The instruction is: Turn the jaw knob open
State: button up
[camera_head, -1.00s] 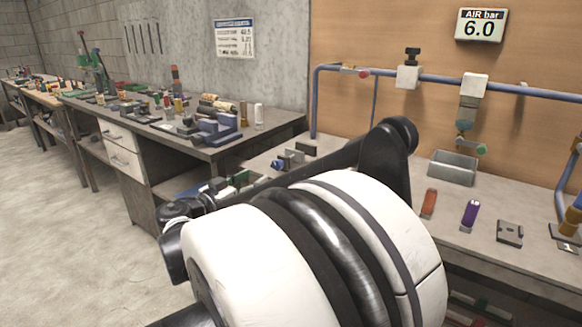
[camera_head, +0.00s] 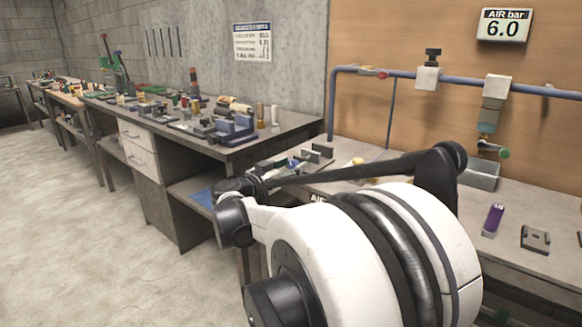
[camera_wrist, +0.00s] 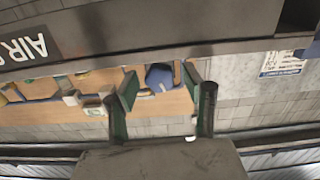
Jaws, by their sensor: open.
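My gripper (camera_wrist: 161,88) shows in the wrist view with its two green-padded fingers spread apart and nothing held between them. A dark blue rounded shape (camera_wrist: 160,75) appears between the fingertips, beyond them; I cannot tell what it is or whether it is touched. In the head view my white and black arm fills the lower middle, and the gripper cannot be made out there. A blue vise-like device (camera_head: 235,127) stands at the right end of the left bench. I cannot pick out the jaw knob for certain in either view.
A blue air pipe (camera_head: 400,74) runs along the wooden panel under the air display (camera_head: 503,26). A purple item (camera_head: 492,220) and a small grey plate (camera_head: 535,239) lie on the right bench. The left bench (camera_head: 285,133) is crowded. The floor at left is clear.

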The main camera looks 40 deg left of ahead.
grip_shut()
jog(key=shift+n, duration=0.3)
jog(key=shift+a+n+p, duration=0.1)
jog(key=shift+n+p, duration=0.85)
jog(key=shift+n, duration=1.75)
grip_release()
